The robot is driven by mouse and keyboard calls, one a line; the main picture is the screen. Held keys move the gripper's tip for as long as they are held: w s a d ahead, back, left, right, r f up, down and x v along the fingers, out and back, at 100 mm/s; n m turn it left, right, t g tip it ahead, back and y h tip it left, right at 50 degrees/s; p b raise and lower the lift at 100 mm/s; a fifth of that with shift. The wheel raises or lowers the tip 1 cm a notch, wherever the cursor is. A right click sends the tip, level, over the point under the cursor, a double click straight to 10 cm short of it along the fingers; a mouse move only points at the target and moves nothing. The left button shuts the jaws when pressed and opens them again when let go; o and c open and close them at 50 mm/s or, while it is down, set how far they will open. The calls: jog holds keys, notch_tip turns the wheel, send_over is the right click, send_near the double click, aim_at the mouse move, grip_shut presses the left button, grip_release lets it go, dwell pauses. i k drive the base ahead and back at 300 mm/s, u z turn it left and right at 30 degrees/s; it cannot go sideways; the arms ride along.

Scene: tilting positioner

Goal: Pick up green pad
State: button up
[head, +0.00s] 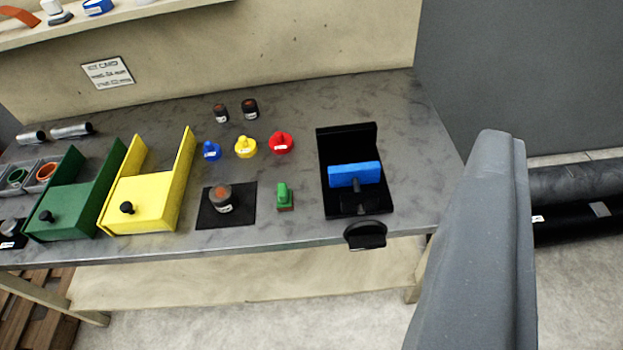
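The green pad is most likely the small green block (284,194) with a knob-like top and a reddish-brown lower edge. It stands on the grey workbench (290,228) near its front edge, right of a black square mat (237,218) and left of a black tilting fixture (349,139). Nothing touches it. A large grey part of mine (475,245) rises at the right, well apart from the green pad. It may be my gripper seen from the side; two separate fingertips do not show, and nothing is seen held.
The fixture holds a blue block (354,174); its black knob (366,235) overhangs the front edge. Blue (211,151), yellow (246,147) and red (281,143) knobbed pieces stand behind the pad. A dark jar (221,198) sits on the mat. Yellow (150,199) and green (72,205) bins stand left.

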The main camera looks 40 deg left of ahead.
aim_at(286, 196)
jog(key=u, duration=0.3)
jog(key=i, duration=0.8)
jog(key=u, duration=0.75)
